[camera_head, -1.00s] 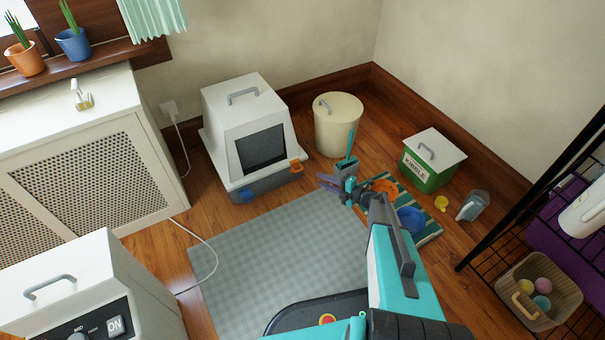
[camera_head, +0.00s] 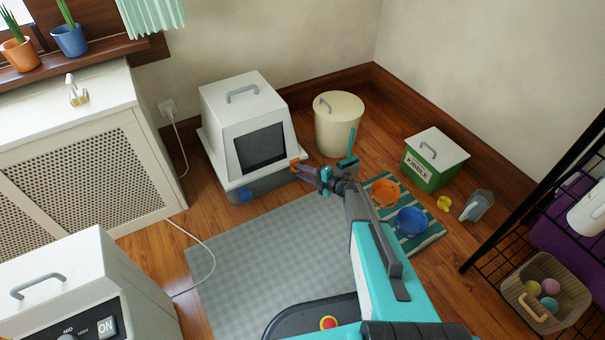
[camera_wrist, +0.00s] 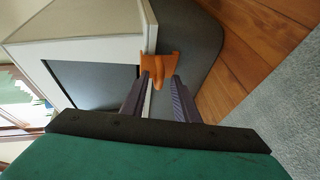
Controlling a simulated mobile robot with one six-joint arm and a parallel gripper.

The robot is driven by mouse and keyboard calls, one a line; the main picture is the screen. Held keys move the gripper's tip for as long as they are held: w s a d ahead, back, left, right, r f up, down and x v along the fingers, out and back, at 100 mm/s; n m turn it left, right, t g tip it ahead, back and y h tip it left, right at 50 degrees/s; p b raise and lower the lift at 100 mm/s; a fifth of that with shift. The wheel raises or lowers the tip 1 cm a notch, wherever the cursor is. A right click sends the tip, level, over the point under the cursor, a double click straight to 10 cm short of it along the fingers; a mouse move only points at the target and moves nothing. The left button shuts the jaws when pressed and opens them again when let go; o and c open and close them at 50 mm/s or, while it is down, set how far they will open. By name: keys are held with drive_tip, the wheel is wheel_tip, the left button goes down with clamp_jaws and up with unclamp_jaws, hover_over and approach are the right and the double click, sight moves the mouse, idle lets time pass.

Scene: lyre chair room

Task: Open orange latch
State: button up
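The orange latch (camera_head: 296,164) sits at the right front corner of the white and grey litter box (camera_head: 217,118). In the wrist view the orange latch (camera_wrist: 160,68) lies at the fingertips, on the edge between the white hood and the grey base. My gripper (camera_head: 306,170) reaches the latch from the right. In the wrist view my gripper (camera_wrist: 159,80) has its two dark fingers apart, with the latch's lower tab between or just ahead of their tips. I cannot tell whether they touch it.
A cream bin (camera_head: 337,125) and a scoop in a grey holder (camera_head: 348,165) stand close behind my arm. Orange (camera_head: 384,192) and blue (camera_head: 411,221) bowls sit on a striped mat. The grey rug (camera_head: 270,255) in front of the box is mostly clear.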

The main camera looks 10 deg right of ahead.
clamp_jaws()
drive_tip(key=shift+f, duration=0.15)
drive_tip(key=f+t+y+b, duration=0.1)
drive_tip(key=b, duration=0.2)
drive_tip(key=f+n+t+y+b, duration=0.1)
drive_tip(key=b, duration=0.3)
drive_tip(key=shift+s+d+n+t+y, duration=0.1)
drive_tip(key=shift+s+n+t+y, duration=0.2)
drive_tip(key=shift+s+t, duration=0.1)
drive_tip(key=shift+b, duration=0.3)
